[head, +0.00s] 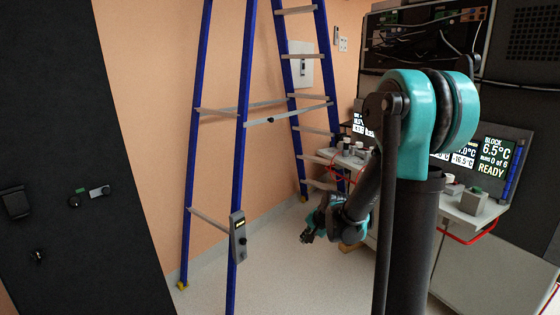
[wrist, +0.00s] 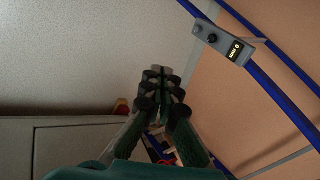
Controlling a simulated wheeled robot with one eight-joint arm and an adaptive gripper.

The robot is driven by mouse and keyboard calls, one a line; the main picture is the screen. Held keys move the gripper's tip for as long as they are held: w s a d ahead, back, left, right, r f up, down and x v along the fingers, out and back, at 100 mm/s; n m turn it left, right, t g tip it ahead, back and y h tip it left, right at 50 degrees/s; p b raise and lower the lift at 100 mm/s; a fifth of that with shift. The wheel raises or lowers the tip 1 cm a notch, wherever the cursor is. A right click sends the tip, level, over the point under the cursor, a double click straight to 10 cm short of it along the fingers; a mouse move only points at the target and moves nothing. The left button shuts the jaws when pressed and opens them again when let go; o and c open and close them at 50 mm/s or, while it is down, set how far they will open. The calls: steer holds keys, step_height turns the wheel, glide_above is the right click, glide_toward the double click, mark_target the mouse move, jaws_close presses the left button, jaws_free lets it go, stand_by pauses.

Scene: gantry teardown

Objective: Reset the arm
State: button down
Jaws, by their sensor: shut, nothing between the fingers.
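My arm rises at the right of the head view, teal at its big joint, and bends down behind its own column. My gripper (head: 308,236) hangs low in front of the ladder's far leg and the bench, a little above the floor. In the wrist view my gripper (wrist: 160,72) shows from behind, its dark finger pads together, with nothing between them. No object touches the fingers in either view.
A blue ladder (head: 242,120) stands left of my gripper, with a grey box (head: 238,237) on one leg; the box also shows in the wrist view (wrist: 222,42). Instruments with displays (head: 493,158) stand at right. A dark cabinet (head: 75,160) is at left. Open floor (head: 275,265) lies between.

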steer(key=s+d+n+h, duration=0.1)
steer(key=s+d+n, duration=0.3)
steer(key=s, duration=0.8)
steer(key=s+d+f+n+g+h, duration=0.1)
steer(key=s+d+n, duration=0.3)
steer(key=s, duration=0.8)
steer(key=shift+s+d+f+h, duration=0.25)
steer(key=shift+s+d+h, duration=0.05)
steer(key=shift+d+h, duration=0.6)
